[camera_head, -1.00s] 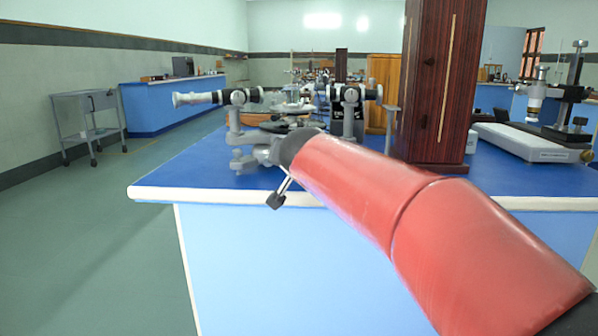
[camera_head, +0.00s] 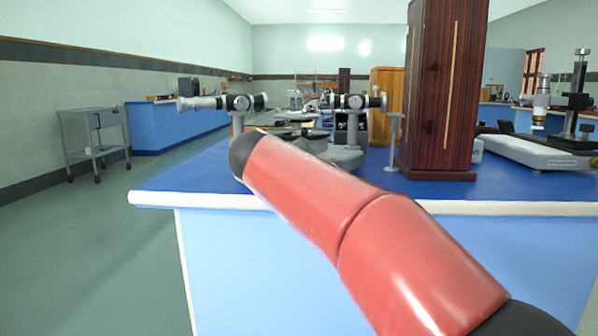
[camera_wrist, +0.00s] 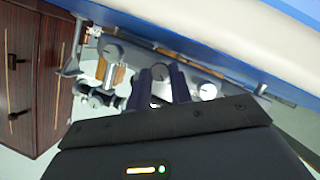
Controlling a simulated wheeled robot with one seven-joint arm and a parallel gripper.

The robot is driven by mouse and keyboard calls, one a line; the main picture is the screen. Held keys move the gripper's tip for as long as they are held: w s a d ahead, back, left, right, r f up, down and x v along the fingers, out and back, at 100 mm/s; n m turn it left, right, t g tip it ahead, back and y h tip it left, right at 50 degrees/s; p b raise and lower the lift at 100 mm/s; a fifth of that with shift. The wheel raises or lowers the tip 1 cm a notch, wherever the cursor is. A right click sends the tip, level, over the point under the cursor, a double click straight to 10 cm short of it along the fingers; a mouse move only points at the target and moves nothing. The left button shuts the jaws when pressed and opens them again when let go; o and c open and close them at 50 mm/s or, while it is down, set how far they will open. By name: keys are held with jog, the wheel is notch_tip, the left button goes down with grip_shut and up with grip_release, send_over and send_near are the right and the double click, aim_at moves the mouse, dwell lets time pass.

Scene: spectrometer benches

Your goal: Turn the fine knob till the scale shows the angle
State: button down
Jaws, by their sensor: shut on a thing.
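The spectrometer (camera_head: 345,152) stands on the blue bench near its left front corner, its light grey telescope tube (camera_head: 200,103) pointing left. My red arm covers part of its base in the head view, and my gripper is hidden there. In the wrist view the picture is turned over, and my gripper (camera_wrist: 160,77) reaches the underside of the spectrometer with its two dark fingers. A small round grey knob (camera_wrist: 160,71) sits between the fingertips, and the jaws are shut on it. Other round knobs (camera_wrist: 207,91) show beside it. The angle scale cannot be read in either view.
A tall dark wooden cabinet (camera_head: 440,95) stands close right of the spectrometer. A microscope-like instrument (camera_head: 545,140) is at the bench's right. The white front edge (camera_head: 200,200) of the bench runs under my arm. A grey trolley (camera_head: 95,140) stands on open floor at left.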

jog(key=shift+f+n+h, duration=0.1)
jog(key=shift+n+h, duration=0.2)
jog(key=shift+n, duration=0.3)
jog(key=shift+a, duration=0.1)
jog(key=c, duration=1.3)
grip_release()
jog(key=shift+o, duration=0.2)
jog(key=v, duration=0.8)
jog(key=shift+f, duration=0.15)
